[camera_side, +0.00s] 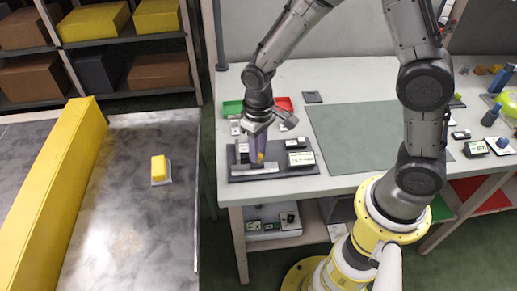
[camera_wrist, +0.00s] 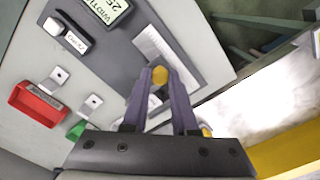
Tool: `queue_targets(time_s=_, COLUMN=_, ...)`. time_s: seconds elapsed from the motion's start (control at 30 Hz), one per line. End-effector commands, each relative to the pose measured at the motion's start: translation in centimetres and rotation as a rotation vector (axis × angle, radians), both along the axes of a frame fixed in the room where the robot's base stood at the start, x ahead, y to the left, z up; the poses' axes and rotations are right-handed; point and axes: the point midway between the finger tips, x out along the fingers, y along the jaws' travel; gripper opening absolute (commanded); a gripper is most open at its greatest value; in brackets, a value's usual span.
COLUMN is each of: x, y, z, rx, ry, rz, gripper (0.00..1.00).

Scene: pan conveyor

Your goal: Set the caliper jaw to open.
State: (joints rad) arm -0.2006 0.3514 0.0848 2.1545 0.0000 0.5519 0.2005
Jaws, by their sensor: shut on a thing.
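The caliper station is a dark grey plate (camera_side: 272,174) on the bench, with a display (camera_side: 301,158) at its right end. In the wrist view the plate (camera_wrist: 186,30) shows part of the display (camera_wrist: 106,8), reading "WIDTH 25" with the rest cut off. My gripper (camera_side: 258,160) points down over the left half of the plate. In the wrist view its purple fingers (camera_wrist: 160,80) are shut on a small yellow knob (camera_wrist: 159,76). I cannot tell how the knob joins the caliper jaw, which the fingers largely hide.
A labelled push button (camera_wrist: 68,33) sits beside the display. A red bin (camera_side: 284,103) and a green bin (camera_side: 232,107) lie behind the plate. A green mat (camera_side: 360,130) is clear to the right. A conveyor (camera_side: 130,220) with a yellow block (camera_side: 158,168) runs at the left.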

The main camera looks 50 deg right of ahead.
Motion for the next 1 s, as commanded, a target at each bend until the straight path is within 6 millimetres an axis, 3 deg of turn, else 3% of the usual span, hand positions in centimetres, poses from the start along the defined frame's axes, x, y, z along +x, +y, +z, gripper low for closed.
queue_targets(time_s=0.67, x=0.1, y=0.0, z=0.1, rx=0.001, ry=-0.004, rz=0.000, gripper=0.00)
queue_targets(time_s=1.0, x=-2.5, y=-2.7, z=0.2, rx=0.000, ry=-0.005, rz=-0.002, gripper=0.00)
